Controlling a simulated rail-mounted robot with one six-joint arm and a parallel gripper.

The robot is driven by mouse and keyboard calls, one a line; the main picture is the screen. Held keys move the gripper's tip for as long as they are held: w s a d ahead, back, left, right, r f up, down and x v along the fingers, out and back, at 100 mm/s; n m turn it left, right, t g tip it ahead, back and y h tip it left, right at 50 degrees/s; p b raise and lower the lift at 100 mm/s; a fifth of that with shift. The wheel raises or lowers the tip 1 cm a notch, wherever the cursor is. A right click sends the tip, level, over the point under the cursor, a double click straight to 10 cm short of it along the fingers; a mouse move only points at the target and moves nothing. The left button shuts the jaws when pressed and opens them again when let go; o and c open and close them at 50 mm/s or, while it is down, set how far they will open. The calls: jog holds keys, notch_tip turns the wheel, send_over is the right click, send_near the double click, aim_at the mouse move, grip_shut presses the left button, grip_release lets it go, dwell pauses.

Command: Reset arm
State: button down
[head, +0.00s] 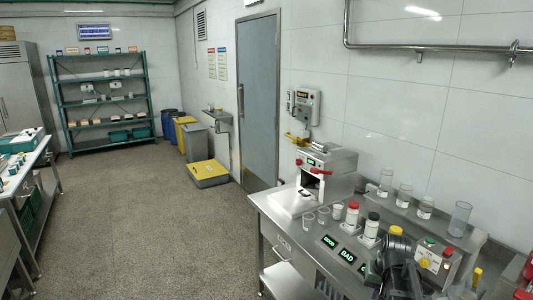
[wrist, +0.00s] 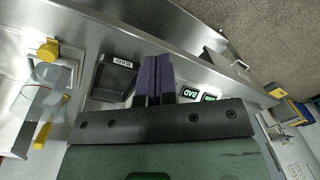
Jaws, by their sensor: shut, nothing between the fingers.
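My gripper (wrist: 155,62) shows in the wrist view with its two purple fingers pressed together and nothing between them. It hangs above the steel bench. In the head view my dark arm covers the lower right of the steel bench (head: 262,203), and the fingertips cannot be made out there. In the wrist view a black labelled tray (wrist: 114,80) lies to the left of the fingers. A lit BAD display (wrist: 190,93) and a second green display (wrist: 209,98) lie to their right.
The mill machine (head: 327,168) with red knobs stands at the bench's back left. Cups (head: 323,214), a red-capped bottle (head: 352,213) and a white-capped bottle (head: 372,225) stand near my arm. A control box (head: 432,262) and a raised shelf with glassware (head: 460,215) are at right. Open floor (head: 140,220) lies left.

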jog(key=s+a+n, duration=0.2)
jog(key=s+a, duration=0.3)
jog(key=a, duration=0.3)
jog(key=s+a+n+g+h, duration=0.1)
jog(key=s+a, duration=0.4)
jog(key=a, duration=0.3)
jog(key=shift+s+n, duration=0.2)
jog(key=shift+n, duration=0.2)
